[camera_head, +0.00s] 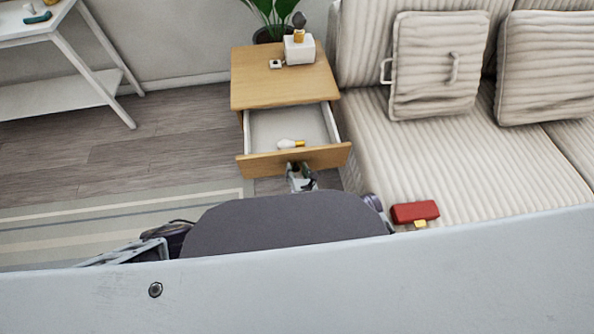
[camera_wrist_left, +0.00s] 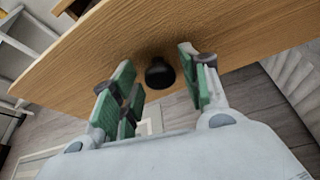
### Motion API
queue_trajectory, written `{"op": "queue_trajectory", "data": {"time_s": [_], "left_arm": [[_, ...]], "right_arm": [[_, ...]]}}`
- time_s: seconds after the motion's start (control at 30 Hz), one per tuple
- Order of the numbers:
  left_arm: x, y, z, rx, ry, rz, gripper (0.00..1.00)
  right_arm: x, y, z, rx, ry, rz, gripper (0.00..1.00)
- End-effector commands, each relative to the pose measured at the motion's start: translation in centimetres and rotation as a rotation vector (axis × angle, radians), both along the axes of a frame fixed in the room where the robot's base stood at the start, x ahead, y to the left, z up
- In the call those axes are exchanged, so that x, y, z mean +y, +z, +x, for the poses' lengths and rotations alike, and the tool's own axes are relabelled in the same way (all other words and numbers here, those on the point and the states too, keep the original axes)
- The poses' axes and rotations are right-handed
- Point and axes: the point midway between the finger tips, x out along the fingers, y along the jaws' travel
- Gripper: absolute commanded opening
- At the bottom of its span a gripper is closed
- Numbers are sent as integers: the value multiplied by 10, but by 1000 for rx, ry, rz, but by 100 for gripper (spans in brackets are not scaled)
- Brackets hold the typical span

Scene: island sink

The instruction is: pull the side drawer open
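The side drawer (camera_head: 255,161) of the wooden side table (camera_head: 283,82) stands well open, its white inside showing. Its wooden front also fills much of the left wrist view (camera_wrist_left: 225,35). A dark round knob (camera_wrist_left: 159,73) sits on the front. My left gripper (camera_head: 301,172) is just in front of the drawer front in the head view. In the left wrist view its green-padded fingers (camera_wrist_left: 160,85) are apart, one on each side of the knob, with visible gaps. My right gripper is not in view.
A white bulb-like object (camera_head: 289,143) lies in the drawer. A white box (camera_head: 299,49) and a small white item (camera_head: 275,64) are on the table top. A striped sofa (camera_head: 480,165) stands close on the right, with a red object (camera_head: 415,211) on it. Floor at left is clear.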

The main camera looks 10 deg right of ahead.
Motion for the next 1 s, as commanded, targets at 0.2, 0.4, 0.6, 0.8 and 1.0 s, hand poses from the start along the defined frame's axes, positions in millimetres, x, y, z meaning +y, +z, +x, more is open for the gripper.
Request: {"op": "queue_trajectory", "data": {"time_s": [0.2,0.4,0.6,0.8,1.0], "left_arm": [[0,0,0,0,0,0,51],[0,1,0,0,0,0,51],[0,8,0,0,1,-2,51],[0,22,0,-1,1,-2,51],[0,40,1,-1,0,-1,51]], "right_arm": [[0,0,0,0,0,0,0],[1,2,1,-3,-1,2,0],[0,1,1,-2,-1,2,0],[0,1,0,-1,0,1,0],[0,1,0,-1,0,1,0]]}}
